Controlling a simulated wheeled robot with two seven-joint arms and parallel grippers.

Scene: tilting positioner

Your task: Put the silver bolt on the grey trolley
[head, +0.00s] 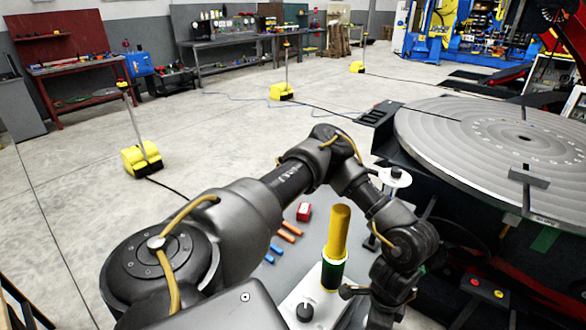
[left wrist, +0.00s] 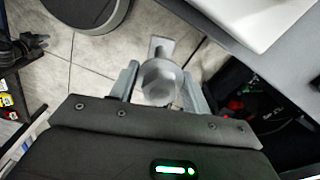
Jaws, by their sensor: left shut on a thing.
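The silver bolt (left wrist: 158,82) is between the fingers of my left gripper (left wrist: 160,88) in the left wrist view, its hex head facing the camera. The gripper is shut on it. Tiled floor shows behind the bolt. In the head view my left arm bends over to the right and down; the bolt cannot be made out there. A grey top (head: 312,243), which looks like the grey trolley, lies below the arm, partly hidden by it. A grey surface edge (left wrist: 232,36) shows at the upper right of the left wrist view. My right gripper is not in view.
On the grey top are a red box (head: 304,212), orange pieces (head: 290,229), blue pieces (head: 275,254) and a yellow and green cylinder (head: 338,245) on a white plate. A large round turntable (head: 470,135) stands at right. Yellow floor units (head: 141,158) trail cables.

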